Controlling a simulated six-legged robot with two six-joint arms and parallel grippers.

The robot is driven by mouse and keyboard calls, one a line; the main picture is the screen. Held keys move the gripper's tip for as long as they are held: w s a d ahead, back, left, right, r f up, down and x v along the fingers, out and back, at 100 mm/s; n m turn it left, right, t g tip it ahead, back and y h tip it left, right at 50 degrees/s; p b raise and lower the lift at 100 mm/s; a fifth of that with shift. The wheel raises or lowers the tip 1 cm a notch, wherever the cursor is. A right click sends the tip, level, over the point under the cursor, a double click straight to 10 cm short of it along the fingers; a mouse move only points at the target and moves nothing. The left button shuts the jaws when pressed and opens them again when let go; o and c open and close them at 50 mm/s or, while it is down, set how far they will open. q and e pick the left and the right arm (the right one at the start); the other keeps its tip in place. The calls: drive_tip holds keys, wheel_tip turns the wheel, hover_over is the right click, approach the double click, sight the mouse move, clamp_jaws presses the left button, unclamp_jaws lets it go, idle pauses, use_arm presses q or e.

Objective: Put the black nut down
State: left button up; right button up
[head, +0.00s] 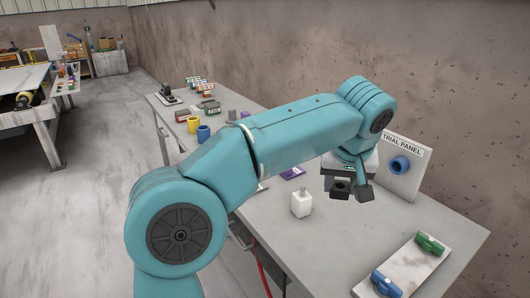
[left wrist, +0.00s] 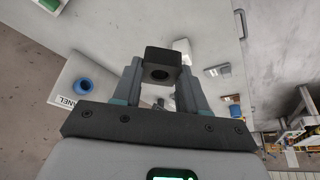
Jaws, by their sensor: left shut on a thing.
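The black nut (head: 341,188) is a dark block with a round hole, near the trial panel in the head view. My left gripper (head: 350,190) points down over the stone slab (head: 345,240) and is shut on the nut. In the left wrist view the nut (left wrist: 163,57) sits between the two grey fingertips of the left gripper (left wrist: 162,72), its hole facing the camera. The nut appears to be above the slab, but I cannot tell the exact gap. My right gripper is not in view.
A plate (head: 408,268) with green and blue handles lies front right. Yellow (head: 193,124) and blue (head: 203,133) cups stand farther back. The slab's front middle is clear.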

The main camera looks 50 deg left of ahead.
use_arm(q)
drive_tip(key=b, duration=0.4)
hover_over(326, 254)
drive_tip(key=s, duration=0.1)
drive_tip(key=f, duration=1)
drive_tip(key=d+f, duration=0.1)
drive_tip(key=f, duration=0.4)
drive_tip(key=shift+f, duration=0.3)
drive_tip(key=shift+s+f, duration=0.1)
drive_tip(key=shift+f, duration=0.15)
wheel_tip(326, 254, down, 4)
drive_tip(key=shift+f, duration=0.1)
drive_tip(key=shift+f+b, duration=0.15)
drive_tip(key=shift+b, duration=0.3)
drive_tip(key=o, duration=1.1)
drive_tip(key=shift+c, duration=0.2)
